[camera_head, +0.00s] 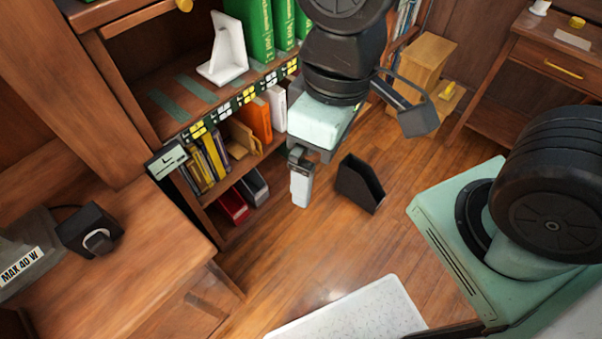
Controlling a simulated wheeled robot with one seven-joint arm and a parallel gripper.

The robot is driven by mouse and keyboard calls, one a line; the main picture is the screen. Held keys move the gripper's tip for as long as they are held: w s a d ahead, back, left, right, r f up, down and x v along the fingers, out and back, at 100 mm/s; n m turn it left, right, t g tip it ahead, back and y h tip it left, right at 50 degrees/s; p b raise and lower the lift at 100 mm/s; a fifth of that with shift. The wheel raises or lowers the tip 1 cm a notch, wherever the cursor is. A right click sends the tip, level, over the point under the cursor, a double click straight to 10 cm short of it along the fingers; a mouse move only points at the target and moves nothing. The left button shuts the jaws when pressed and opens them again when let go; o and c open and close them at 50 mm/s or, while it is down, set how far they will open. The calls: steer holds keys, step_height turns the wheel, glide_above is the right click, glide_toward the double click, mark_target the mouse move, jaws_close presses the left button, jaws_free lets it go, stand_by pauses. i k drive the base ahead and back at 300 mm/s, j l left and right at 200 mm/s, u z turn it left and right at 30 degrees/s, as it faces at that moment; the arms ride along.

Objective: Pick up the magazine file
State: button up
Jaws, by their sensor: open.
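A black magazine file (360,184) with an open top and a slanted side appears to stand on the wood floor, right of my gripper. My gripper (302,178) hangs below the pale green wrist, in front of the bookcase. It is open and holds nothing that I can see. Its pale finger shows just left of the black file with a gap between them in the picture; the other finger is not clearly visible. A red file (233,207) and a dark grey file (254,187) sit on the bottom shelf.
The bookcase (190,92) holds green binders (252,27), a white bookend (227,50) and several books. A wood desk (120,255) is at left, a wooden step (420,62) at back right. A white speckled panel (350,312) lies in front. Floor between is clear.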

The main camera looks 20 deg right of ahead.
mark_target(356, 179)
steer(key=k+l+z, duration=0.1)
steer(key=l+z, duration=0.3)
steer(key=l, duration=0.9)
steer(key=i+l+z, duration=0.1)
steer(key=l+z, duration=0.3)
steer(key=l, duration=0.9)
